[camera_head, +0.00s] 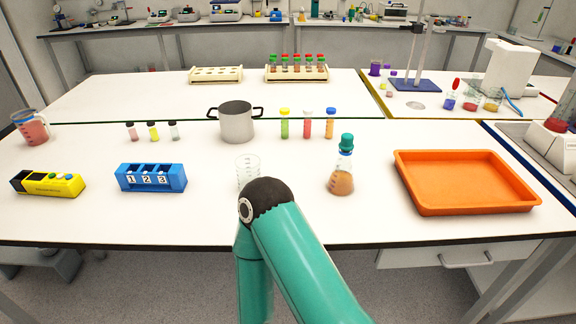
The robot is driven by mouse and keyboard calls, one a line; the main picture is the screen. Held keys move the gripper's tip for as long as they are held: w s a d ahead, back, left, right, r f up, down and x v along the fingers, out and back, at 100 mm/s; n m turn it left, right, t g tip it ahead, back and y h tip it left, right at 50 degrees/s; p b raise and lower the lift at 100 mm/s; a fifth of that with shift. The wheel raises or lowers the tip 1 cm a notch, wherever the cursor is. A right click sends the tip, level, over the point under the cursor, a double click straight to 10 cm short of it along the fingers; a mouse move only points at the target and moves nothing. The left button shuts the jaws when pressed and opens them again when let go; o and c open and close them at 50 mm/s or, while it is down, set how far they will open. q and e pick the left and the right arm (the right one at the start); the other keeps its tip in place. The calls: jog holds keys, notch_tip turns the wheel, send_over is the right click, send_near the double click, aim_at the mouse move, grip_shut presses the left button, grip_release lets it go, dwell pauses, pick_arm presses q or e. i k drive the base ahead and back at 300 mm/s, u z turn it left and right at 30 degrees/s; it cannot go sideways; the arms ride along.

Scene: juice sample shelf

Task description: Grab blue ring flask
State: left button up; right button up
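A conical flask (341,172) with orange-brown liquid and a green-teal stopper stands upright on the white bench, right of centre. A bluish band seems to show at its neck, too small to tell clearly. One of my teal arms rises from the bottom centre, with its dark joint left of the flask and apart from it. Neither of my grippers shows in the view. A clear beaker (246,168) stands behind the arm joint, its lower part partly hidden.
An orange tray (404,180) lies right of the flask. A metal pot (236,124), several capped vials (307,124), a blue numbered rack (150,184), a yellow-black device (62,186) and a jug of red liquid (32,130) stand on the bench. Bare bench lies around the flask.

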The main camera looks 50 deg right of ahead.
aim_at(340, 182)
jog(key=u, duration=0.15)
jog(key=k, duration=1.75)
jog(key=z, duration=0.8)
jog(key=i, duration=0.9)
jog(key=z, duration=0.05)
